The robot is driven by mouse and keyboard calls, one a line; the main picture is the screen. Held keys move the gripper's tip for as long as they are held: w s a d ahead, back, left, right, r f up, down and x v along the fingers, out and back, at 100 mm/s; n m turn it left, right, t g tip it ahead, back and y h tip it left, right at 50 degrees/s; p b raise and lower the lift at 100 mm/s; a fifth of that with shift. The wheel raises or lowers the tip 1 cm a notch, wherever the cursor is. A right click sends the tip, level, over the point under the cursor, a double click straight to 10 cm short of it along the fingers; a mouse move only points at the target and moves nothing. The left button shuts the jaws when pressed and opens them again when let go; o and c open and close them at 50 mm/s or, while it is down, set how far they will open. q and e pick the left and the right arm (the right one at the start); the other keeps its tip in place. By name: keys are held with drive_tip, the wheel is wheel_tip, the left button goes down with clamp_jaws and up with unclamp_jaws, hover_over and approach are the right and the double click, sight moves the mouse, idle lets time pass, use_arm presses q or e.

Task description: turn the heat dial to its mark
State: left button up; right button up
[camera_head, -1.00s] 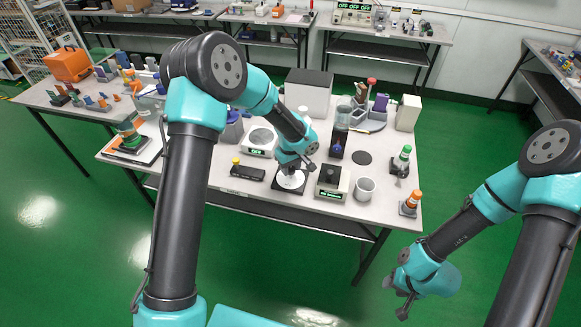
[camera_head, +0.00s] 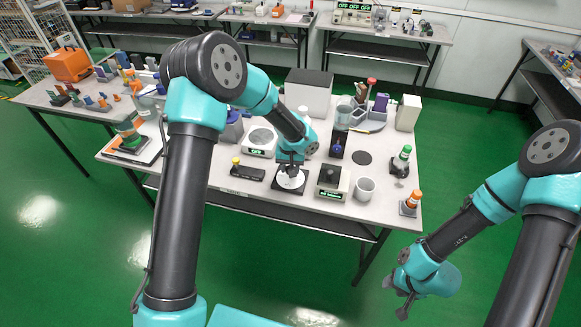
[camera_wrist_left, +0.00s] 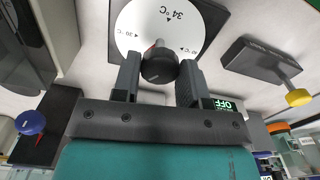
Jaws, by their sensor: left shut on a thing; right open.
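The heat dial (camera_head: 291,180) is a white disc on a dark square base near the table's front edge. In the left wrist view, its white face (camera_wrist_left: 190,28) carries a "34 °C" mark and a triangle, with other temperature marks at either side. Its black knob (camera_wrist_left: 159,66) has a red part showing at its edge. My left gripper (camera_wrist_left: 160,80) is shut on the knob, one finger on each side; in the head view, the gripper (camera_head: 290,160) partly hides the dial. My right gripper (camera_head: 402,292) is open and empty, off the table's front right side.
A black box with a yellow knob (camera_head: 247,173) stands left of the dial. An "OFF" scale-like device (camera_head: 261,140) is behind. Orange and green testers stand at the right edge.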

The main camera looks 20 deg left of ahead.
use_arm(q)
drive_tip(key=m, duration=1.5)
drive_tip(key=shift+m, duration=0.3)
drive_tip(key=m, duration=1.2)
drive_tip(key=shift+m, duration=0.4)
drive_tip(key=o, duration=0.9)
